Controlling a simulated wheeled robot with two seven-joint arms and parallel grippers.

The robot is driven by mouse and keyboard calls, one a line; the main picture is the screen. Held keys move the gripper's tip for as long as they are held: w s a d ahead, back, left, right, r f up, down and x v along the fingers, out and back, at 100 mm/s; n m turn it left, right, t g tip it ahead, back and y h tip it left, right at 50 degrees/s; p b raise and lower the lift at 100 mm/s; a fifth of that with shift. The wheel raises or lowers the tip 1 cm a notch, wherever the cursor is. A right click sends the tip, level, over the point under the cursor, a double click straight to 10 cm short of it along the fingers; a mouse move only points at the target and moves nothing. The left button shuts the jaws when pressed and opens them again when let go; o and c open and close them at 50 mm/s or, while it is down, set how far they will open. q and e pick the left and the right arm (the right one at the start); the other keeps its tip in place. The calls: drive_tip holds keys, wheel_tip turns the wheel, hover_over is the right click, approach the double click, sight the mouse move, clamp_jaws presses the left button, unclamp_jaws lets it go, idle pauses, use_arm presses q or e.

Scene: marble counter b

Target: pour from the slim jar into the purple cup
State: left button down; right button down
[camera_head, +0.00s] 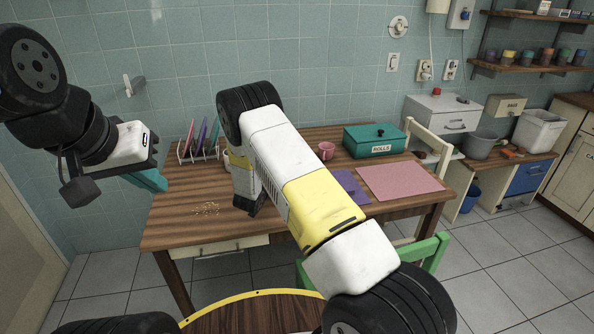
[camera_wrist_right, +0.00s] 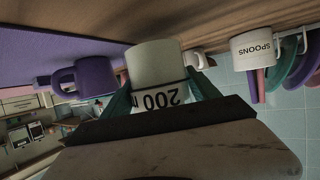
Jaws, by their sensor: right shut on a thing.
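The slim jar (camera_wrist_right: 155,66) is a pale cylinder with black "200" lettering, in the right wrist view, which is upside down. My right gripper (camera_wrist_right: 160,92) is shut on it, with a teal finger on either side. The jar looks roughly upright; I cannot tell whether it touches the table. The purple cup (camera_wrist_right: 88,77), with a handle, stands on the table just left of the jar in that view. In the head view my right arm hides jar, cup and right fingers. My left gripper (camera_head: 150,180), teal-fingered, is raised at the table's left; its opening is unclear.
The wooden table (camera_head: 180,232) also holds a pink cup (camera_head: 326,150), a teal rolls box (camera_head: 374,140), a purple mat (camera_head: 351,187), a pink mat (camera_head: 400,180) and a rack (camera_head: 198,150). A white spoons mug (camera_wrist_right: 252,50) stands nearby. Small grains (camera_head: 206,209) lie at left.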

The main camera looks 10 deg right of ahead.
drive_tip(key=shift+d+r, duration=0.1)
drive_tip(key=shift+r, duration=0.1)
drive_tip(key=shift+d+r+m+y, duration=0.25)
drive_tip(key=shift+d+m+y, duration=0.15)
drive_tip(key=shift+m+y, duration=0.45)
drive_tip(key=shift+d+r+m+y, duration=0.15)
drive_tip(key=shift+d+m+y, duration=0.45)
drive_tip(key=shift+m+y, duration=0.2)
drive_tip(key=shift+d+r+m+y, duration=0.15)
drive_tip(key=shift+r+m+y, duration=0.1)
drive_tip(key=shift+r, duration=0.35)
drive_tip(key=shift+d+r+m+y, duration=0.1)
drive_tip(key=shift+r+m+y, duration=0.1)
drive_tip(key=shift+r, duration=0.4)
drive_tip(key=shift+d+r, duration=0.15)
drive_tip(key=shift+r, duration=0.2)
drive_tip(key=shift+f+m+y, duration=0.7)
drive_tip(key=shift+f, duration=0.2)
drive_tip(key=shift+m+y+p, duration=0.3)
drive_tip(key=shift+m+y, duration=0.1)
idle(0.5)
drive_tip(key=shift+s+r+m+y, duration=0.1)
drive_tip(key=shift+r+m+y, duration=0.45)
drive_tip(key=shift+y, duration=0.15)
idle(2.1)
